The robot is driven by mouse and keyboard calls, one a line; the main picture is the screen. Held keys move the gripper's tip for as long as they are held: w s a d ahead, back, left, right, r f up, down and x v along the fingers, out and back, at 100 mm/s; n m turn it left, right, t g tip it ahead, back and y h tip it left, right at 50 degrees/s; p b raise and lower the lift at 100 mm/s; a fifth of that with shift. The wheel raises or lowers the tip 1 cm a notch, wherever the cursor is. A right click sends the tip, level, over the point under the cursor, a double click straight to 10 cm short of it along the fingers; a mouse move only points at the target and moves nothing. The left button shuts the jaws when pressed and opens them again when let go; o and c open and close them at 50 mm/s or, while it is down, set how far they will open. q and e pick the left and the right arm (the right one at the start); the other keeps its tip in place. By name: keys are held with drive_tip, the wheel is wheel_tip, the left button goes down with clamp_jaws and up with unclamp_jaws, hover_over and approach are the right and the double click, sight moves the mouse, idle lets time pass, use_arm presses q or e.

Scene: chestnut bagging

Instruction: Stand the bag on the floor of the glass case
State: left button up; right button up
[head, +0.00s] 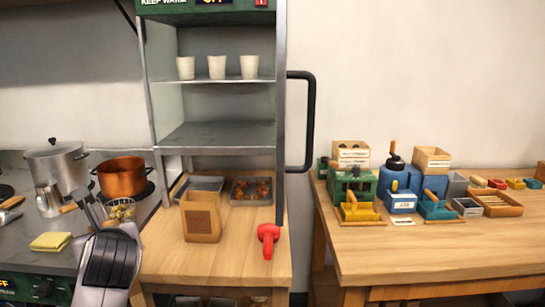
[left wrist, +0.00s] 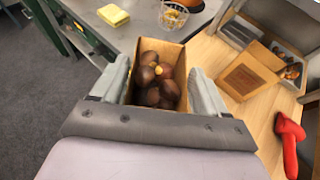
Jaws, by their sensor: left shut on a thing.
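My left gripper (left wrist: 158,88) is shut on an open-topped brown paper bag (left wrist: 181,68) filled with dark chestnuts. The bag is upright between the two fingers in the left wrist view. In the head view the left gripper (head: 90,212) is at the lower left, by the stove counter, and I cannot make out the held bag there. The glass case (head: 218,137) stands back and right of the gripper. Its floor is a bare grey plate, and its door with a black handle (head: 310,120) is swung open to the right. My right gripper is not in view.
Another brown bag (head: 201,216) stands on the wooden counter below the case, before metal trays (head: 238,200). A red tool (head: 268,236) lies to its right. White cups (head: 217,67) stand on the case's shelf. A copper pot (head: 122,178) and wire basket (head: 121,213) are left.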

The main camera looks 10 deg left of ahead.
use_arm(q)
drive_tip(key=s+d+f+m+t+h, duration=0.1)
drive_tip(key=s+d+f+m+h, duration=0.3)
drive_tip(key=d, duration=0.3)
drive_tip(key=s+d+f+m+t+h, duration=0.2)
drive_tip(key=s+d+f+m+h, duration=0.2)
drive_tip(key=d, duration=0.4)
wheel_tip(320, 180, down, 2)
drive_tip(key=shift+m+t+h, duration=0.3)
drive_tip(key=shift+h, duration=0.3)
